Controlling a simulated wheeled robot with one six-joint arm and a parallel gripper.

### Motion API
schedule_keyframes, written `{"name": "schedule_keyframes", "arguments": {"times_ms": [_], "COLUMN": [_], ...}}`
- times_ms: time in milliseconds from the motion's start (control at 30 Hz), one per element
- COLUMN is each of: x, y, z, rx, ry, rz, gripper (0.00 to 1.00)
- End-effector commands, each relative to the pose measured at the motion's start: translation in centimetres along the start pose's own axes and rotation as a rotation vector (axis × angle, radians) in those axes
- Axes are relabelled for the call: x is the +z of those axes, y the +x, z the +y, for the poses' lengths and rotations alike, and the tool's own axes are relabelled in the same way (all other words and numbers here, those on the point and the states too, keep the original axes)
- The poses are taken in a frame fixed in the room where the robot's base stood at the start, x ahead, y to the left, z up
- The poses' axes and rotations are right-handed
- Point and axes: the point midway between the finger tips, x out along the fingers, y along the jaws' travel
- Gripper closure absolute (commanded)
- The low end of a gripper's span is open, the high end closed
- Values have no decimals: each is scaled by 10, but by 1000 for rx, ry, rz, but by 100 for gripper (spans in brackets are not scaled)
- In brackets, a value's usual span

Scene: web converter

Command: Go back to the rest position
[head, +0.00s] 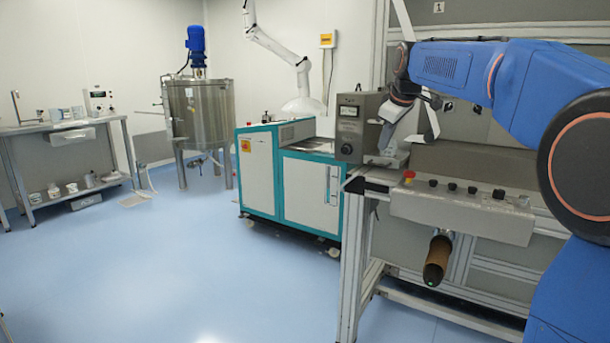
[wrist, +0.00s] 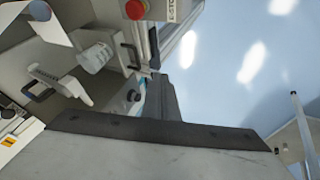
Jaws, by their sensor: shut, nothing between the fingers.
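My gripper (head: 390,136) is at the end of my blue arm, in the right half of the head view. It is small there, beside the grey meter box (head: 357,126) and above the left end of the grey control panel (head: 461,208). The fingers look shut, with nothing seen held. I cannot tell from this view whether the gripper touches the machine.
The panel carries a red emergency button (head: 409,176), which also shows in the wrist view (wrist: 136,9). A brown roll (head: 437,262) sticks out below. A teal-and-white cabinet (head: 291,180) stands to the left. The blue floor (head: 210,270) is open.

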Motion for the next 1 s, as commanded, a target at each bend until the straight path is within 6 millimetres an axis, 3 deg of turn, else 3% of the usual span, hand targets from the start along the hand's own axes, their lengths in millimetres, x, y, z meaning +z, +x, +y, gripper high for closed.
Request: {"name": "schedule_keyframes", "arguments": {"times_ms": [200, 433, 733, 1000], "x": [54, 118, 209, 296], "y": [-24, -39, -41, -28], "z": [-60, -130, -226, -314], "rx": [-13, -25, -37, -40], "ry": [128, 275, 464, 632], "rz": [-22, -50, -90, -129], "gripper": [100, 100, 100, 100]}}
